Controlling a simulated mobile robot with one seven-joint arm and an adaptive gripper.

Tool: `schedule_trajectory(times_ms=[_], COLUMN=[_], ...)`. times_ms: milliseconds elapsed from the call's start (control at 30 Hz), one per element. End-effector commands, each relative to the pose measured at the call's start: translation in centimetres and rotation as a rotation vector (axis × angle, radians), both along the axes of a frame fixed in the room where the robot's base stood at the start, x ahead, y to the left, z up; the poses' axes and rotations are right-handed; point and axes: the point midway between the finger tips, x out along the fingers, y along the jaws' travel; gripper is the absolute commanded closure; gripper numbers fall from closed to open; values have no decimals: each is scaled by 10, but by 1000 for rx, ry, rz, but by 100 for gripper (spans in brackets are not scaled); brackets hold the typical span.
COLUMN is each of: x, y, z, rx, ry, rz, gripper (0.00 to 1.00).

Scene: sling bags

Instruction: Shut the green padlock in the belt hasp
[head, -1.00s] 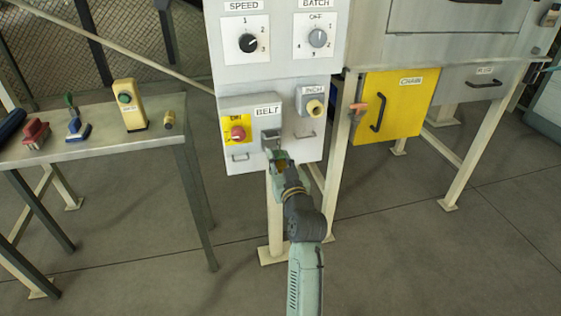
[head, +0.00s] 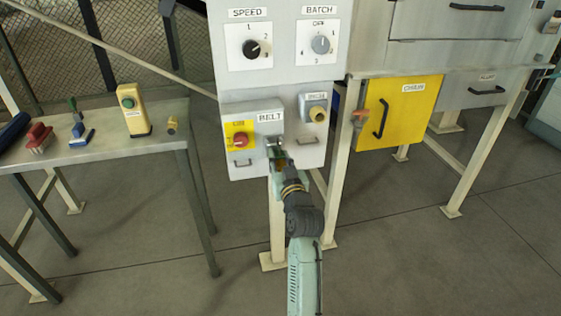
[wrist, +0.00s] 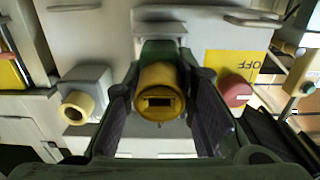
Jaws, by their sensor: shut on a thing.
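My gripper (head: 279,161) is in front of the control panel, just below the BELT label. In the wrist view its two dark fingers are closed on the sides of the green padlock (wrist: 157,79). The padlock's yellow end with a dark keyhole slot faces the wrist camera, and a green part shows behind it. The grey belt hasp (head: 274,140) is on the BELT box (head: 268,107), directly above my gripper. The padlock's shackle is hidden, so I cannot tell whether it passes through the hasp or is shut.
Left of the hasp is a red knob (head: 240,140) on a yellow OFF plate. Right of it, a yellow-ended button (head: 317,113) juts out. A table (head: 100,148) with several items stands at left. A yellow door (head: 397,110) is at right.

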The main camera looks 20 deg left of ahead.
Motion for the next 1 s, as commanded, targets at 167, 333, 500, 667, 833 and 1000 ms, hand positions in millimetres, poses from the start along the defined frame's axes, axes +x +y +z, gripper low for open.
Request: schedule_trajectory(times_ms=[167, 333, 500, 667, 833, 1000], x=[4, 9, 13, 18, 23, 27], y=[3, 6, 9, 12, 15, 18], z=[1, 1, 1, 1, 3, 3], rx=[1, 1, 2, 2, 3, 3], ry=[-2, -2, -2, -2, -6, -6], rz=[1, 1, 1, 0, -2, -2], gripper=[100, 100, 100, 100, 100, 100])
